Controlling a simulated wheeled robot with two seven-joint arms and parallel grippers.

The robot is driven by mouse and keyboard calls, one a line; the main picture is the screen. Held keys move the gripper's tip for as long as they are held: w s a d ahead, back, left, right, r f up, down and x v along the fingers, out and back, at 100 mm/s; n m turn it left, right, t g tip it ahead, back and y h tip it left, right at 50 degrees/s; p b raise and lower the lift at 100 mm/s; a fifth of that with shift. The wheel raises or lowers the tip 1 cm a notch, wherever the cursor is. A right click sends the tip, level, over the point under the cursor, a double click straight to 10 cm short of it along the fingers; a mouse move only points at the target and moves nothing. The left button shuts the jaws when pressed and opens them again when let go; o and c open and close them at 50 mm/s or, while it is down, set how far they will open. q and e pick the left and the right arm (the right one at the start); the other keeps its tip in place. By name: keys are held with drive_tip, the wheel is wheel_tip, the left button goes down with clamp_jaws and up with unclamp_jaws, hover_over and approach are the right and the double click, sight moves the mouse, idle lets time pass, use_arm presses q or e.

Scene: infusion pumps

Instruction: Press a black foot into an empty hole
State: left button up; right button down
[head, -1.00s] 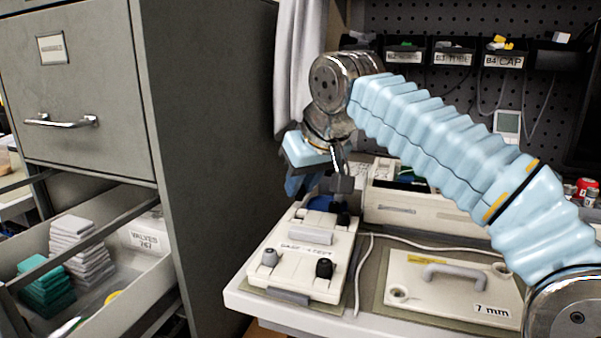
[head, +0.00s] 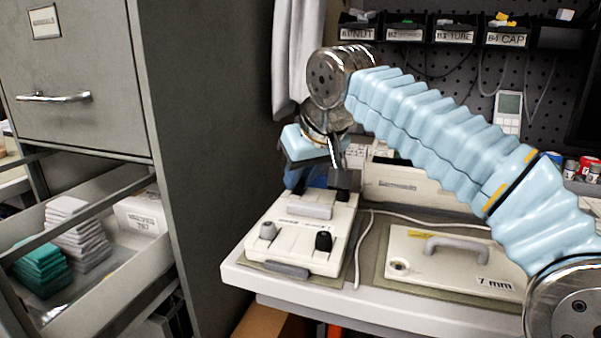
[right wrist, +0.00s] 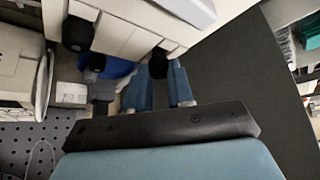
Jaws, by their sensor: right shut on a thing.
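The cream pump housing (head: 300,247) lies on a mat at the left end of the bench. In the right wrist view another black foot (right wrist: 78,33) sits at a far corner. My right gripper (right wrist: 160,75) has blue fingers shut on a black foot (right wrist: 158,62) at the housing's back left corner. The foot looks in contact with the housing, but the hole is hidden, so its seating cannot be told. My left gripper is not in view.
A white plate with a grey handle (head: 455,246), marked 7 mm, lies to the right. A cable (head: 366,245) runs between. A dark grey block and blue round thing (right wrist: 118,72) stand close behind the housing. The filing cabinet (head: 205,130) and open drawer are left.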

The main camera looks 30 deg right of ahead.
drive_tip(key=shift+f, duration=0.45)
idle(0.7)
drive_tip(key=c, duration=0.9)
unclamp_jaws()
